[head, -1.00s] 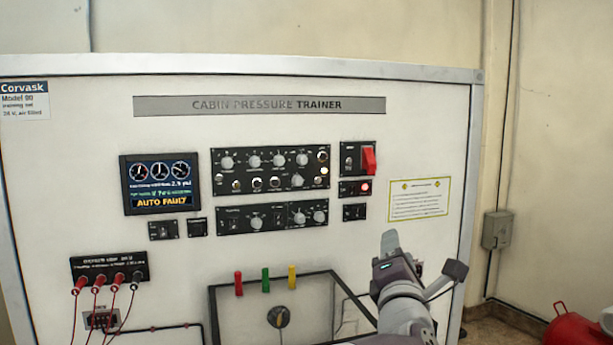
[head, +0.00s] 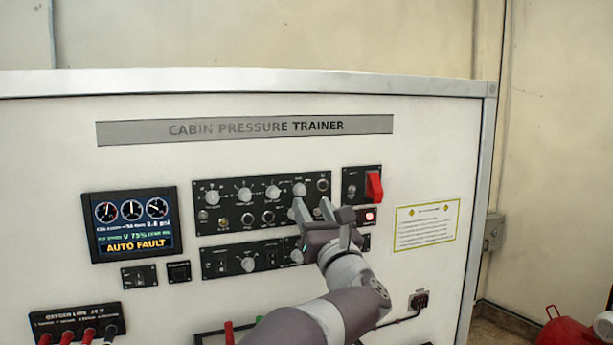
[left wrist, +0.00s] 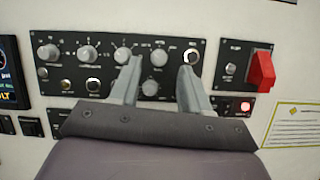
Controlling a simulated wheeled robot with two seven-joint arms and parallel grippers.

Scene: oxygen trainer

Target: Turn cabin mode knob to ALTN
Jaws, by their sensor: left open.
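The black upper knob panel (head: 233,207) holds several grey knobs in two rows. Its labels are too small to read, so I cannot tell which is the cabin mode knob. My left gripper (head: 312,204) is open in front of the panel's right part. In the left wrist view, my left gripper's (left wrist: 161,66) two fingers are spread, with a lower grey knob (left wrist: 150,88) showing between them and an upper grey knob (left wrist: 155,58) just above. Whether the fingers touch the panel is unclear. My right gripper is out of view.
A red guarded switch (head: 374,186) sits right of the knobs, above a lit red lamp (head: 370,216). A display (head: 131,223) reads AUTO FAULT. A second knob panel (head: 243,258) lies below, partly behind my arm. Red plugs (head: 68,338) stand at lower left.

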